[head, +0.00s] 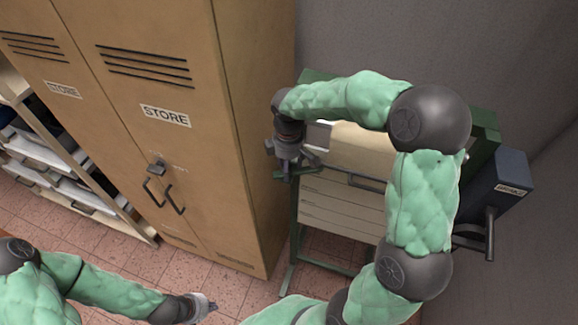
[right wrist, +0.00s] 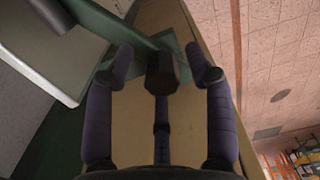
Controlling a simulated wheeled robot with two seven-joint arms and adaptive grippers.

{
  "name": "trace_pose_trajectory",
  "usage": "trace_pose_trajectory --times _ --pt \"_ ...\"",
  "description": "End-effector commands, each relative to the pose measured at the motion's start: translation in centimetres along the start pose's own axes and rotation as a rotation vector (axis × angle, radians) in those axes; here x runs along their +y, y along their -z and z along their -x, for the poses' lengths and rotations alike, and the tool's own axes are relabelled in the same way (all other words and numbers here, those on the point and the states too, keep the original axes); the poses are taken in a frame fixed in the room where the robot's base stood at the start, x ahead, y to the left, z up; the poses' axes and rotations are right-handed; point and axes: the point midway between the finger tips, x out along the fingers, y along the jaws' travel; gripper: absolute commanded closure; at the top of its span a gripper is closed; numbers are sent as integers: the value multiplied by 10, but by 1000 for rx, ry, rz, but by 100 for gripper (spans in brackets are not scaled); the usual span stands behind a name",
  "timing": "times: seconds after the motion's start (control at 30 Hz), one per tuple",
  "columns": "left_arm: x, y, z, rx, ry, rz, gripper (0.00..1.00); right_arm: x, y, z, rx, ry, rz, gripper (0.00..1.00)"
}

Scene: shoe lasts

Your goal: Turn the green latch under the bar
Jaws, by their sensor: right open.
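My right gripper (head: 291,163) is at the front left top corner of the green-framed drawer rack (head: 294,235) in the head view. Its fingers are spread. A green piece (head: 300,173), which may be the latch, shows right by the fingertips; contact cannot be told. In the right wrist view the fingers of my right gripper (right wrist: 160,70) are apart, with a flat green part (right wrist: 172,45) beyond the tips. A dark bar (head: 365,182) runs across the rack front, partly hidden by my arm. My left gripper (head: 203,305) is low, away from the rack; its jaws are unclear.
A tan locker (head: 165,116) marked STORE stands close left of my right gripper. A dark blue-grey box with a lever (head: 490,225) is at the right of the rack. Shelves with trays (head: 60,165) are at the far left. Tiled floor (head: 235,290) is open in front.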

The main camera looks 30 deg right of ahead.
Motion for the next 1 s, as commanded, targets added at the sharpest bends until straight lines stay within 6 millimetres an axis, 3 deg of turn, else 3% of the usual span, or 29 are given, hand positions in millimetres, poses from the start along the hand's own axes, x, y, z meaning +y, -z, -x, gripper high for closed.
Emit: trace_pose_trajectory --times 0.6,1.0 --pt "0 0 0 0 0 0 100 0 -3 103 0 0 -1 46" --pt "0 0 0 0 0 0 100 -1 -3 115 -1 2 0 46"
